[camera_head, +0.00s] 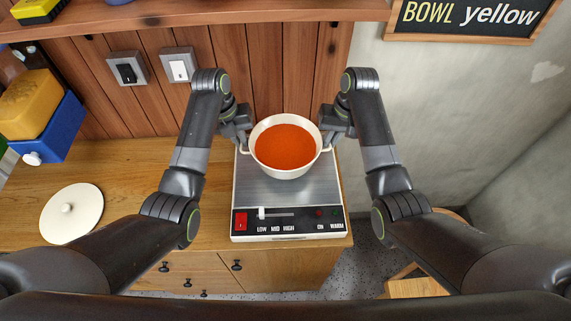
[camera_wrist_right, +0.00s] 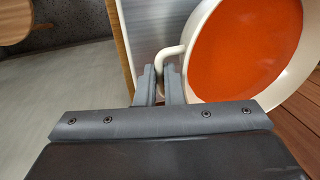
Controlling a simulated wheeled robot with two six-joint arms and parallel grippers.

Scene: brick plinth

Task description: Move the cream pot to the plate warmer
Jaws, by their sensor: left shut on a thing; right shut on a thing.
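The cream pot (camera_head: 286,174), full of orange-red soup, is at the far part of the plate warmer (camera_head: 285,205), above its steel top. I cannot tell whether its base touches the top. My left gripper (camera_head: 243,146) is shut on the pot's left handle. My right gripper (camera_head: 328,146) is shut on the right handle. In the right wrist view the right gripper's fingers (camera_wrist_right: 163,84) close around the cream handle (camera_wrist_right: 168,54) of the pot (camera_wrist_right: 204,20). The warmer's front panel has a red switch (camera_head: 241,221) and a slider (camera_head: 262,213) at the low end.
A cream lid (camera_head: 71,213) lies on the wooden counter (camera_head: 130,190) at the left. A blue bin (camera_head: 58,133) with a yellow block (camera_head: 28,103) stands behind it. A shelf (camera_head: 200,14) overhangs the back wall. The counter ends just right of the warmer.

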